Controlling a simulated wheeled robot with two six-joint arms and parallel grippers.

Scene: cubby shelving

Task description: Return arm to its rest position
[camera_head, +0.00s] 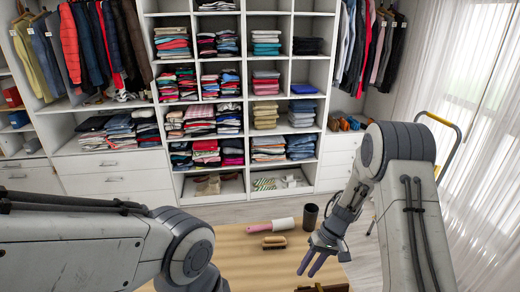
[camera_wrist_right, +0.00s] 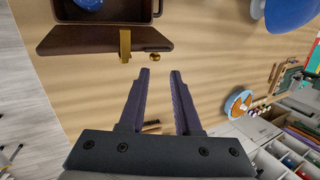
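My right arm (camera_head: 400,200) comes in from the right and bends down over the wooden table. Its gripper (camera_head: 308,272) hangs above the table, fingers pointing down and left. In the right wrist view the two dark fingers (camera_wrist_right: 160,72) are apart with nothing between them. My left arm (camera_head: 90,245) crosses the lower left; its gripper is out of view.
A lint roller (camera_head: 270,225), brush (camera_head: 274,242) and dark cup (camera_head: 310,216) are on the wooden table (camera_head: 235,262). A brown box (camera_wrist_right: 100,42) with a brass latch lies beyond the right fingertips. Cubby shelving (camera_head: 245,100) with folded clothes stands behind.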

